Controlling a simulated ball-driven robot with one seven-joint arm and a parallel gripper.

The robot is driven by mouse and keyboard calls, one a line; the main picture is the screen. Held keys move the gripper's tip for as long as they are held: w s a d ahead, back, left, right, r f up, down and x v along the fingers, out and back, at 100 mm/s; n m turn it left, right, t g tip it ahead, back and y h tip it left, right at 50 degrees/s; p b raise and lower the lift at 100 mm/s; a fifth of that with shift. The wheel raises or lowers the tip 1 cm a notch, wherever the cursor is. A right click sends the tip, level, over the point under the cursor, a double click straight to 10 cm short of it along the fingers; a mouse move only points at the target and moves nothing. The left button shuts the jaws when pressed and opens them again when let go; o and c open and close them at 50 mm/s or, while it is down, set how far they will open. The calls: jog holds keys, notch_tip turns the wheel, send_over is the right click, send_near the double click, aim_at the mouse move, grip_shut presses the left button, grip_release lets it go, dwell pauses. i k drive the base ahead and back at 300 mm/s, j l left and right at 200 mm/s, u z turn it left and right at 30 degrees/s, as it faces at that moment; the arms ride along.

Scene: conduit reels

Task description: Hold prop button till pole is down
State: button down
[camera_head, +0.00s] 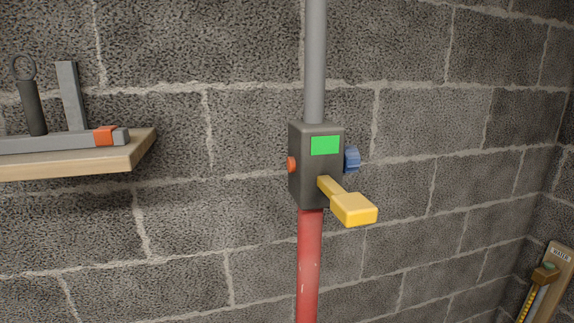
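The prop stands upright in the middle of the view. Its grey pole (315,60) enters a dark housing (309,190) from above, and a red tube (308,265) runs down from the housing out of frame. The housing has a plain green panel (325,145) on its front. A small orange-red button (292,165) sticks out of its left side. A blue ribbed knob (351,160) is on the right side, and a yellow lever (353,208) juts forward and to the right. Both ends of the prop are out of view. My gripper does not show, and nothing visible touches the prop.
A grey block wall (220,230) stands behind, with a corner at right. A wooden shelf (80,162) at left holds a level-like grey bar with an orange end, an upright grey bar and a dark ringed tool.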

aim_at(291, 163)
jog(key=i+j+u, duration=0.7)
jog(key=i+j, duration=0.25)
